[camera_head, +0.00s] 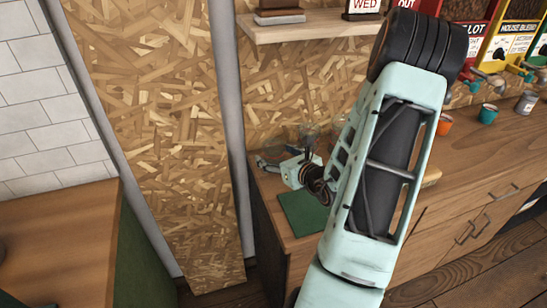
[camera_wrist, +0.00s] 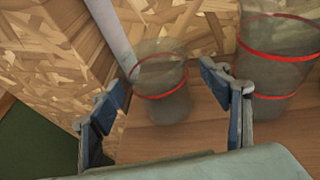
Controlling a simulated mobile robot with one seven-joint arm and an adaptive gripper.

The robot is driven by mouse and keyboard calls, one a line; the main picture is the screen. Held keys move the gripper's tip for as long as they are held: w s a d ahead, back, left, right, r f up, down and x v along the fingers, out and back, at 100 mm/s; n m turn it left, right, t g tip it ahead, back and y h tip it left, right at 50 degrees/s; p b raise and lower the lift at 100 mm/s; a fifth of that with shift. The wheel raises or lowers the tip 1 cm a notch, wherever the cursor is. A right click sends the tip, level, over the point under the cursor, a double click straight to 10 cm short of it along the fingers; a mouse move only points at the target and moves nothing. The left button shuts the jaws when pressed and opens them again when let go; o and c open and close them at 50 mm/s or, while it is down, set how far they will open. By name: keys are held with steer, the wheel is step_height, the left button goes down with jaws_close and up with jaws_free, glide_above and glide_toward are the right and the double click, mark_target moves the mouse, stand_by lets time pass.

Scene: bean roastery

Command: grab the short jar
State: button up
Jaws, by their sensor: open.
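The short jar (camera_wrist: 163,92) is see-through and greyish, with one red band around it. It stands upright on the wooden counter and shows between the two fingers in the wrist view. My gripper (camera_wrist: 167,84) is open and empty, one finger on each side of the jar in the picture; how deep the jar sits between them is hard to tell. In the head view my gripper (camera_head: 273,160) is low over the counter's left end, and the jars behind it are small and partly hidden by my arm.
A taller see-through jar (camera_wrist: 278,62) with two red bands stands close at the right, beside my right finger. A chipboard wall rises behind. A green mat (camera_head: 301,212) lies on the counter. A shelf (camera_head: 310,27) hangs above; cups (camera_head: 488,113) stand farther right.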

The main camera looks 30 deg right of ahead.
steer(key=shift+x, duration=0.75)
steer(key=shift+c, duration=0.6)
steer(key=c, duration=1.2)
steer(key=shift+c, duration=0.3)
steer(key=shift+r, duration=0.1)
